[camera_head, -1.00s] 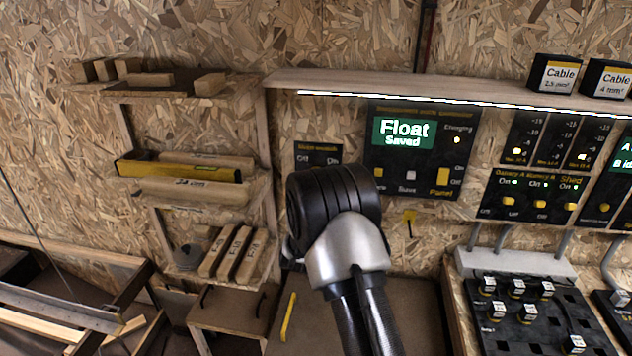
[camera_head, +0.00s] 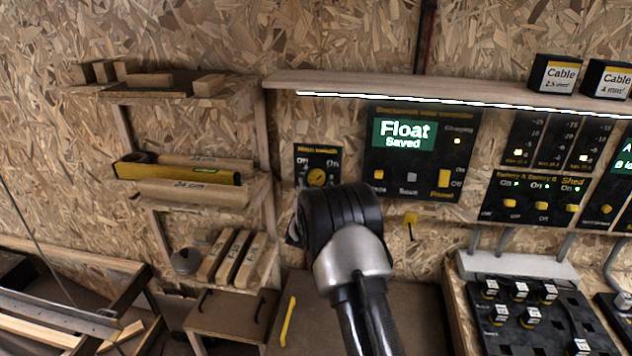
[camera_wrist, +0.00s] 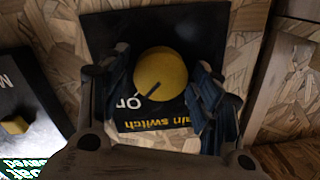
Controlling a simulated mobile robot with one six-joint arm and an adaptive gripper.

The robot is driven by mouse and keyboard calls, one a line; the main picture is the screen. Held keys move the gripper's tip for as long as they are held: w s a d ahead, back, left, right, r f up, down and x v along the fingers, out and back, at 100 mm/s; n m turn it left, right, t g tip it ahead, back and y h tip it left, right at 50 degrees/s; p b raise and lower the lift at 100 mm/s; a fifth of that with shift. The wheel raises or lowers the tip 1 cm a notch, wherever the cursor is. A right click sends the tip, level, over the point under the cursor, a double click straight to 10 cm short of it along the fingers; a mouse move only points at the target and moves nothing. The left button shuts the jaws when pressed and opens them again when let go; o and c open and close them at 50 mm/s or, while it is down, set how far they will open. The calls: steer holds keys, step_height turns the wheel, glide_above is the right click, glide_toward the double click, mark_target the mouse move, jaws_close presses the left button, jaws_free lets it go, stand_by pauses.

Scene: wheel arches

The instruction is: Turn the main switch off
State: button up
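The main switch is a black panel (camera_head: 331,157) on the chipboard wall with a round yellow knob (camera_head: 317,177). In the wrist view the panel appears upside down, with the yellow knob (camera_wrist: 160,74) near its middle. The knob's dark mark slants toward the "On" label. My gripper (camera_wrist: 160,98) is open, with one finger on each side of the knob in that view and nothing held. I cannot tell how far the fingertips are from the panel. In the head view my wrist and arm hide the fingers.
A larger black controller panel (camera_head: 418,190) with a green "Float" screen is right of the switch. A lit shelf (camera_head: 440,88) runs above both. Wooden shelves with a yellow spirit level (camera_head: 190,173) stand to the left. A small yellow tag (camera_head: 410,219) hangs below the controller.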

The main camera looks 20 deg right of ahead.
steer(key=c, duration=0.8)
steer(key=shift+n, duration=0.3)
steer(key=n, duration=0.3)
steer(key=shift+n, duration=0.4)
steer(key=n+p, duration=0.1)
steer(key=n, duration=0.3)
steer(key=shift+r+p, duration=0.1)
steer(key=shift+p, duration=0.25)
steer(key=n+p, duration=0.1)
steer(key=n, duration=0.3)
steer(key=shift+n+p, duration=0.3)
steer(key=shift+p, duration=0.05)
steer(key=shift+a+n+g+p, duration=0.1)
steer(key=shift+n+g+p, duration=0.45)
steer(key=shift+n, duration=1.65)
steer(key=shift+t, duration=0.25)
